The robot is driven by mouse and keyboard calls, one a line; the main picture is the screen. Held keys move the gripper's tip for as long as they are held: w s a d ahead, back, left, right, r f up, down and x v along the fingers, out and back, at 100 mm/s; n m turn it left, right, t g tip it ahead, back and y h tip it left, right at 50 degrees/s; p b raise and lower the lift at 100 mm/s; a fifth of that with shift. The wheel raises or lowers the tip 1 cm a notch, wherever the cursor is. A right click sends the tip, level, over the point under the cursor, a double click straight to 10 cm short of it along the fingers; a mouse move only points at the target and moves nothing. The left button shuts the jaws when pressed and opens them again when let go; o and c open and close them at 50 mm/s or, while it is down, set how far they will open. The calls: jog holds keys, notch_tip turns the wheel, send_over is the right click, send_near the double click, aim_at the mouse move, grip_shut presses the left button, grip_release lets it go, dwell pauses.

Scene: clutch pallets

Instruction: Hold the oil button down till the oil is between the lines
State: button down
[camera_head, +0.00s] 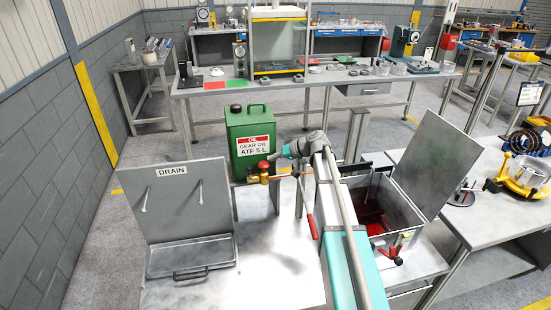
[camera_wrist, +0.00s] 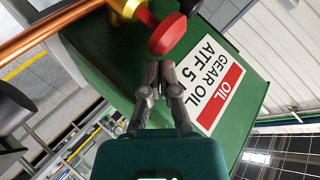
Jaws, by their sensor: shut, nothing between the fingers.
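A red round button (camera_wrist: 166,34) sits on a brass fitting (camera_wrist: 128,8) in the wrist view; in the head view the red button (camera_head: 263,166) is in front of the green oil can. My gripper (camera_wrist: 158,66) is shut and empty, its fingertips right by the button's edge; I cannot tell whether they touch it. In the head view my gripper (camera_head: 275,157) is small beside the button. The green gear oil can (camera_head: 250,117) has a red and white label, also seen in the wrist view (camera_wrist: 240,115). No oil level lines can be made out.
A copper pipe (camera_wrist: 45,35) runs from the fitting. An open grey box (camera_head: 408,208) with red inside stands right of my arm. A DRAIN panel (camera_head: 178,196) with a handled tray stands at left. A cluttered workbench (camera_head: 205,88) is behind; a side table (camera_head: 478,226) is at right.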

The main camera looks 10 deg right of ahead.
jog(key=shift+f, duration=0.1)
jog(key=shift+f+b, duration=1)
jog(key=shift+b, duration=0.1)
jog(key=shift+s, duration=0.1)
dwell(2.8)
jog(key=shift+r, duration=0.15)
jog(key=w+r+p+v, duration=0.1)
jog(key=w+p+v, duration=0.1)
jog(key=p+v, duration=0.6)
jog(key=v, duration=0.5)
jog(key=shift+w+d, duration=0.2)
jog(key=shift+w, duration=0.15)
